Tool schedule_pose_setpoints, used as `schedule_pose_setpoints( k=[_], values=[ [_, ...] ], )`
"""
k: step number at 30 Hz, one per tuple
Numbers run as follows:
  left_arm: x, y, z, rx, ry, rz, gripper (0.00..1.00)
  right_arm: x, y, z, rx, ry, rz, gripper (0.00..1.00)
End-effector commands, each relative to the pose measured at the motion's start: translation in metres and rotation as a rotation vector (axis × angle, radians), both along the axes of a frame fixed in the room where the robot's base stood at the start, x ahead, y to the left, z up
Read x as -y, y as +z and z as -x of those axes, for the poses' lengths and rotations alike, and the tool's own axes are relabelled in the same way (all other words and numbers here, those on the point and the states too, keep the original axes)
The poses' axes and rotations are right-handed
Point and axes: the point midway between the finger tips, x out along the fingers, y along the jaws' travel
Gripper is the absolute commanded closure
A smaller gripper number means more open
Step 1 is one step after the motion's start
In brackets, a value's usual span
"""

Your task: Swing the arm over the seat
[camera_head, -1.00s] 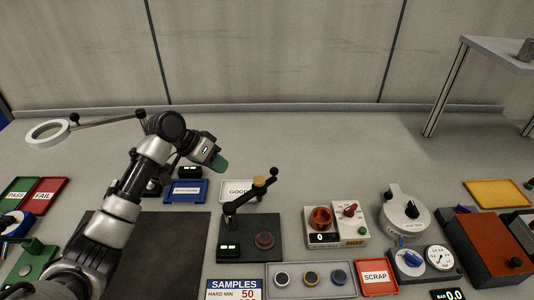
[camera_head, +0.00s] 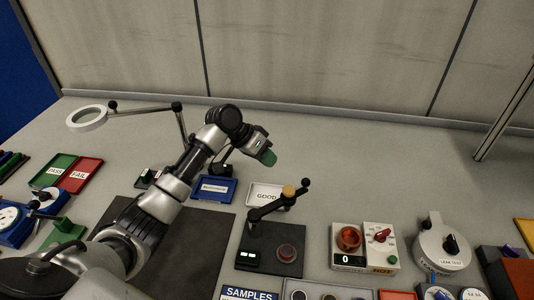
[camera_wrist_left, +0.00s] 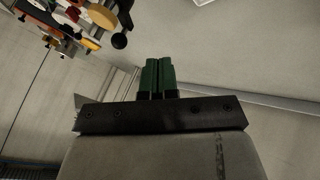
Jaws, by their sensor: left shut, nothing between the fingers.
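A test fixture with a dark base (camera_head: 262,262) stands right of centre in the head view. Its black swing arm (camera_head: 270,208) has a tan knob (camera_head: 289,191) and ends in a black ball (camera_head: 305,184). It reaches up and right from a post on the base's left side. My right gripper is out of view.
A white GOOD tray (camera_head: 268,196) and a blue tray (camera_head: 214,188) lie behind the fixture. A heater-like box (camera_head: 364,247) stands to its right. A ring magnifier (camera_head: 87,118) on a jointed stand is at the left.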

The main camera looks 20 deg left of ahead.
Motion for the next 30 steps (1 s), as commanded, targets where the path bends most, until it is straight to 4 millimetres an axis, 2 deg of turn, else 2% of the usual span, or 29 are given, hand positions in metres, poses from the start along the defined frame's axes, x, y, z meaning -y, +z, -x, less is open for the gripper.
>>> schedule_pose_setpoints(
  k=[3, 8, 10, 16, 30],
  values=[
    [0.017, -0.019, -0.007, -0.004, 0.000, 0.003, 1.00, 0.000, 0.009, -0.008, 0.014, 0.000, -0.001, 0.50],
    [0.037, -0.044, -0.015, -0.003, -0.001, 0.002, 1.00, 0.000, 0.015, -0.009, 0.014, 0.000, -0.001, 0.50],
    [0.048, -0.040, -0.013, 0.001, -0.003, 0.001, 1.00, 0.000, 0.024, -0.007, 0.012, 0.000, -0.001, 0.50],
    [0.069, -0.037, -0.007, 0.002, -0.001, 0.000, 1.00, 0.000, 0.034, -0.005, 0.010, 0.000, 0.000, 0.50],
    [0.073, -0.038, -0.005, 0.002, 0.000, -0.001, 1.00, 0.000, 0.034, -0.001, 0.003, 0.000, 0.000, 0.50]
  ],
)
